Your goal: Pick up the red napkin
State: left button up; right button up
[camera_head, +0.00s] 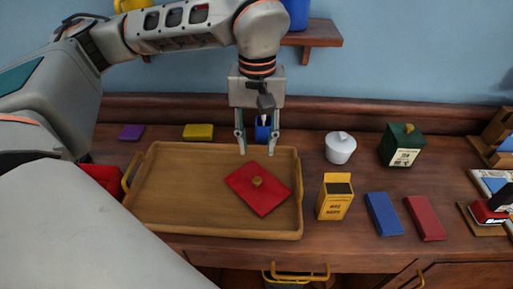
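A flat red square that looks like the red napkin (247,197) lies in the right half of a wooden tray (150,200) with yellow handles. A small round brown knob sits on the middle of the red square. My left gripper (258,151) points down over the tray's far edge, above and behind the red square in the picture. Its two fingers are spread apart with nothing visible between the tips. A blue object (262,131) shows behind the fingers and is partly hidden by them. My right gripper is not in view.
Right of the tray stand a yellow box (335,198), a white lidded pot (340,148), a green box (401,146), and flat blue (383,214) and red (425,218) blocks. A red object (101,179) sits left of the tray, partly hidden by my arm. A shelf (316,35) hangs above.

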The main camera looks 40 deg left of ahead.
aim_at(429, 227)
jog(key=k, duration=1)
